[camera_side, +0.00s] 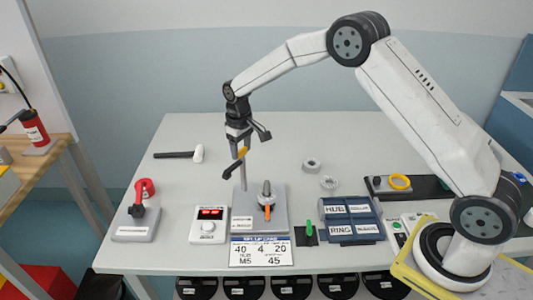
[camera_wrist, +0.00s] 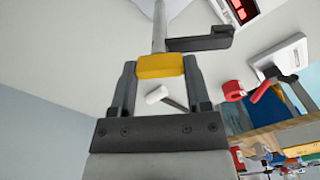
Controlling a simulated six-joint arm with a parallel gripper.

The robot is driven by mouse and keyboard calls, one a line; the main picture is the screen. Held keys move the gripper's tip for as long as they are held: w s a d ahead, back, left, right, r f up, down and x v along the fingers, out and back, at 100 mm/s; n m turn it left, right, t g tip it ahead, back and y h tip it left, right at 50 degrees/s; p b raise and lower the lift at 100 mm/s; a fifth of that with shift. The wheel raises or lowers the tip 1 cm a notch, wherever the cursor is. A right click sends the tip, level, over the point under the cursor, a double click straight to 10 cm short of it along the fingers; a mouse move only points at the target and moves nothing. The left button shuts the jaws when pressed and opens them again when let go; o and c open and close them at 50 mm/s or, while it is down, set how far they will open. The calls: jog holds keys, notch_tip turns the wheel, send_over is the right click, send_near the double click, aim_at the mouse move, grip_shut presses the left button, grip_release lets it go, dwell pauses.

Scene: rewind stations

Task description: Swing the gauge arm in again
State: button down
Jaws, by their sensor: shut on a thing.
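The gauge arm (camera_side: 234,167) is a dark bar with a yellow grip, up on a thin grey post (camera_side: 243,176) that rises from a grey station base (camera_side: 280,221). My gripper (camera_side: 241,149) is shut on the yellow grip. In the wrist view the yellow grip (camera_wrist: 160,66) sits between both fingers of my gripper (camera_wrist: 160,72). The dark bar (camera_wrist: 202,43) extends to the right there, beside the post (camera_wrist: 159,22). In the side view the bar slants down to the left, away from the spindle (camera_side: 266,188) on the base. An orange piece (camera_side: 267,211) is by the spindle.
A display box (camera_side: 208,232) and a red clamp device (camera_side: 136,226) stand left of the station. A mallet (camera_side: 178,155) lies behind. Two metal rings (camera_side: 311,164) lie behind right. Labelled HUB and RING bins (camera_side: 350,220) stand right. The table's back middle is clear.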

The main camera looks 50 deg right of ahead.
jog(key=shift+n, duration=0.5)
jog(key=n, duration=0.3)
jog(key=shift+n, duration=0.4)
jog(key=n, duration=0.9)
jog(key=shift+a, duration=0.1)
jog(key=n, duration=0.4)
dwell(0.3)
jog(key=shift+c, duration=0.2)
grip_release()
jog(key=shift+s, duration=0.1)
jog(key=shift+r, duration=0.1)
